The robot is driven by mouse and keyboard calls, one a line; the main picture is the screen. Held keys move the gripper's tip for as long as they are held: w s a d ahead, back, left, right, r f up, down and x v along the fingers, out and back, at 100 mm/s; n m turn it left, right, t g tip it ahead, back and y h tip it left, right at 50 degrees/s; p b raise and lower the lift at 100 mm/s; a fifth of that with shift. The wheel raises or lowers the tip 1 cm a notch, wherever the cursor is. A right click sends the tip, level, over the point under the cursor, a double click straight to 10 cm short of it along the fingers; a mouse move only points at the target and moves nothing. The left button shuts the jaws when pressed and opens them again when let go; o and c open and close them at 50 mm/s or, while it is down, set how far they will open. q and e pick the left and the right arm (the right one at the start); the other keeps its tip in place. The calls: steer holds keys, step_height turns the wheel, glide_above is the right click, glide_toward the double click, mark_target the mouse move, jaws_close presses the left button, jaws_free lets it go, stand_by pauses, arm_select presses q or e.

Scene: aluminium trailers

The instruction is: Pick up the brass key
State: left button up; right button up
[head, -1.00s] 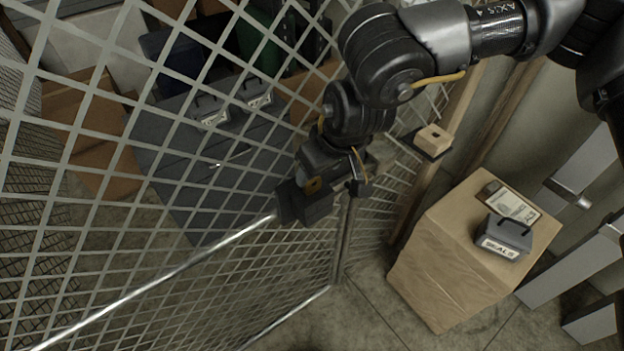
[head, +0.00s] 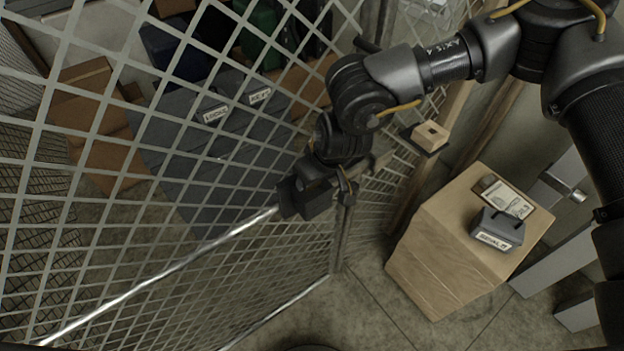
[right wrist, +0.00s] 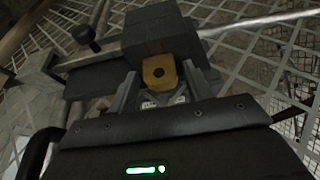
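The brass key (right wrist: 160,72) shows in the right wrist view as a yellow plate with a round hole, against a dark lock box (right wrist: 158,30). In the head view the lock box (head: 306,198) sits on the mesh gate at the end of a shiny rail; the key is hidden there behind my arm. My right gripper (right wrist: 162,88) has one finger on each side of the key, with what look like narrow gaps between, so it seems open around it. In the head view its fingers are hidden by the wrist. My left gripper is not in view.
A mesh fence (head: 120,190) with a shiny rail (head: 170,270) fills the left. Behind it stand labelled grey cases and cardboard boxes (head: 85,95). Floor before the crate is clear.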

steer(key=c, duration=0.9)
